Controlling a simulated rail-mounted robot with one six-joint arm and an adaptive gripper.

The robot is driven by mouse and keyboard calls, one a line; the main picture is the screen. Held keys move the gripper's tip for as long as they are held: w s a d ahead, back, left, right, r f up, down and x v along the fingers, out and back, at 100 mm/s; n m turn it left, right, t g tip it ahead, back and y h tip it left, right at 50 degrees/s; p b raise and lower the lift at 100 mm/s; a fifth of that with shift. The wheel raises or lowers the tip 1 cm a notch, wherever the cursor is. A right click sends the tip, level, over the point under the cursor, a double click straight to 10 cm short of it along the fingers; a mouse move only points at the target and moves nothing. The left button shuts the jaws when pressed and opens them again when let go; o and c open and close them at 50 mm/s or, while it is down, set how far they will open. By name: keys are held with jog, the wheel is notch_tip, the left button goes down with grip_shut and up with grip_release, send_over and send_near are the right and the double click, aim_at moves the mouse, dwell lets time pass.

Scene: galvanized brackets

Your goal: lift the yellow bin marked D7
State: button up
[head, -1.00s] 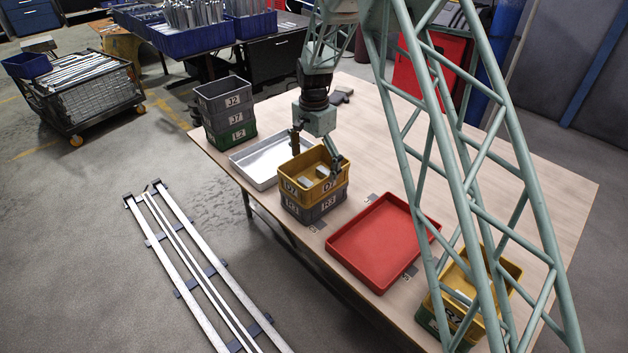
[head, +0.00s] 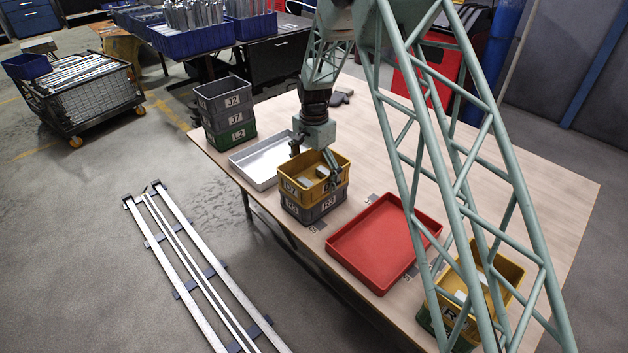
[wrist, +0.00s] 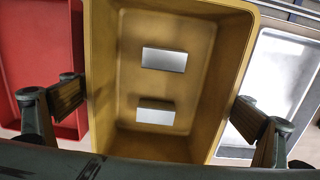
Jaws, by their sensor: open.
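The yellow bin marked D7 (head: 297,188) sits on top of a grey bin marked R3 (head: 318,211) on the table. In the wrist view the yellow bin (wrist: 103,60) is seen from above, with two pale metal blocks (wrist: 164,59) lying on its floor. My gripper (head: 316,165) is at the bin from above and behind, with one finger near each side. In the wrist view my gripper's fingers (wrist: 158,112) are spread wide, one left and one right of the bin. The right finger looks close to the wall; I cannot tell whether either touches.
A white tray (head: 247,173) lies left of the stack and a red tray (head: 368,262) lies to its right. A stack of bins marked J2, J7 and L2 (head: 229,120) stands at the back left. Another yellow bin (head: 510,272) stands on a green one at the right.

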aim_at(314, 182)
jog(key=shift+c, duration=0.2)
jog(key=c, duration=0.8)
jog(key=shift+o, duration=0.2)
jog(key=shift+r, duration=0.2)
jog(key=shift+r+p, duration=0.4)
jog(key=shift+r, duration=1.1)
jog(key=shift+s+r, duration=0.15)
jog(key=s+d, duration=0.2)
jog(key=s, duration=0.5)
jog(key=s+d+r+p, duration=0.1)
jog(key=s+d, duration=0.2)
jog(key=s, duration=0.5)
jog(key=shift+r, duration=0.15)
